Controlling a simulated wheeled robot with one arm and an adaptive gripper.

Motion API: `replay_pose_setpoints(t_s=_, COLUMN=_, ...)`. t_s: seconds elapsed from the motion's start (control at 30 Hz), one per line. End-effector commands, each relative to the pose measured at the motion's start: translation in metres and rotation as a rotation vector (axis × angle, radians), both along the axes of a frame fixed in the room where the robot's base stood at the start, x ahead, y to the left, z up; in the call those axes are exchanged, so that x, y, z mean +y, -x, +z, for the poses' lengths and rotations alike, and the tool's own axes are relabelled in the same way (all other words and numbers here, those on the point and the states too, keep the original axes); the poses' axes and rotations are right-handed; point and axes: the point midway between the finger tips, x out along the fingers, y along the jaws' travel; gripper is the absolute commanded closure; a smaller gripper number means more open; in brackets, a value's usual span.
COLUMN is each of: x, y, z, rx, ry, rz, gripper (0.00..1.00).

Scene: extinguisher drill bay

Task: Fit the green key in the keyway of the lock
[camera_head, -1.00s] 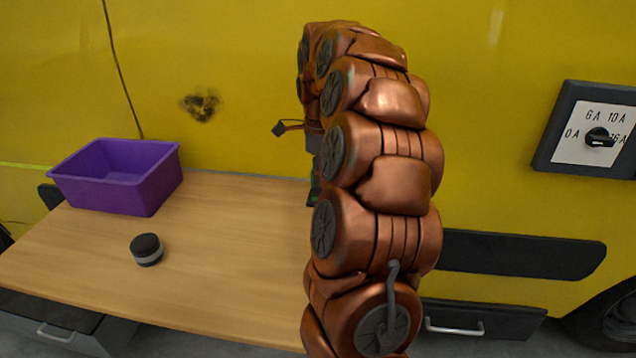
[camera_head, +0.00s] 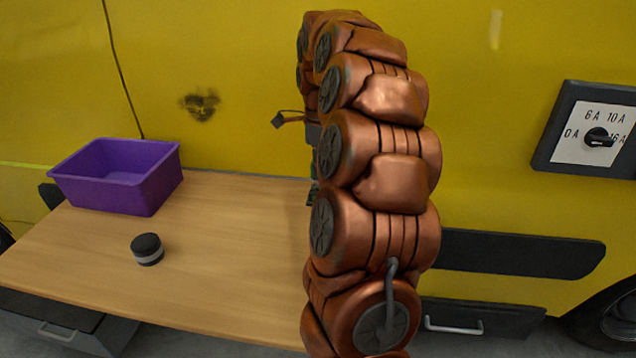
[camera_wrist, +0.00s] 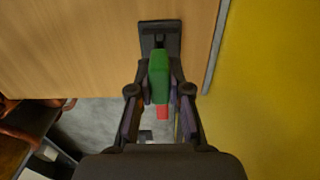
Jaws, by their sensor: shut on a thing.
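In the wrist view, my gripper (camera_wrist: 160,90) is shut on the green key (camera_wrist: 158,68), a block-like piece that points away from the palm. Beyond its far end is a dark plate with a slot-like mark, which looks like the lock (camera_wrist: 160,28), at the edge of the wooden table. The key overlaps the near part of the lock in this view, and I cannot tell whether they touch. Only a small green bit shows at the arm's left edge.
A yellow wall (camera_head: 250,80) rises behind, with a dial panel (camera_head: 590,130) at right. A small red piece (camera_wrist: 162,112) shows below the key.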

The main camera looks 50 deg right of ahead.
Motion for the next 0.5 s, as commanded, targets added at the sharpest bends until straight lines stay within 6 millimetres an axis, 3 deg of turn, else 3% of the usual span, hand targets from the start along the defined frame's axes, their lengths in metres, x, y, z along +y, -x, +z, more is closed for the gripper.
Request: replay_pose_setpoints(t_s=0.5, x=0.0, y=-0.001, z=0.023, rx=-0.002, ry=0.001, rz=0.001, gripper=1.0)
